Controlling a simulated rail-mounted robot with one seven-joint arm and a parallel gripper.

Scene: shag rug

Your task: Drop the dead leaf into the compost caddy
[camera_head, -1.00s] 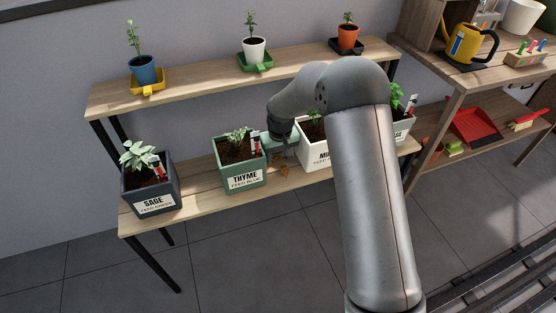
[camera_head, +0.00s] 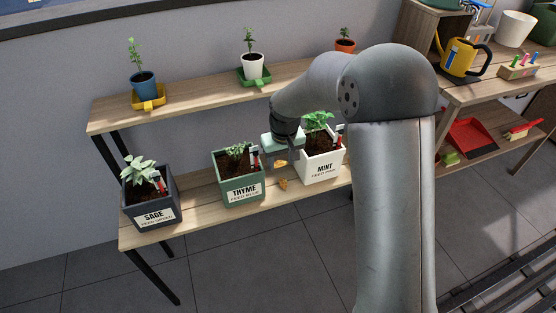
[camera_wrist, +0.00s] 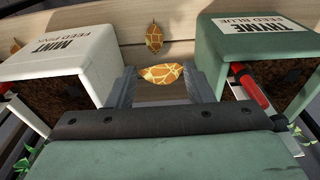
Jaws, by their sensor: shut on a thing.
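My gripper (camera_head: 281,155) is between the thyme and mint pots, above the lower shelf. In the wrist view my gripper (camera_wrist: 161,76) is shut on a mottled orange-brown dead leaf (camera_wrist: 163,74). This dead leaf also shows just under the gripper in the head view (camera_head: 280,163). A second dead leaf (camera_wrist: 153,38) lies on the shelf board beyond, and also shows in the head view (camera_head: 283,184). A dark green container (camera_head: 545,24) is cut off at the top right; I cannot tell whether it is the compost caddy.
The green thyme pot (camera_head: 238,180) and white mint pot (camera_head: 322,168) stand close on either side of my gripper. The grey sage pot (camera_head: 150,201) is farther left. The upper shelf (camera_head: 200,95) holds small potted seedlings. A bench (camera_head: 485,80) at right bears a yellow watering can (camera_head: 466,52).

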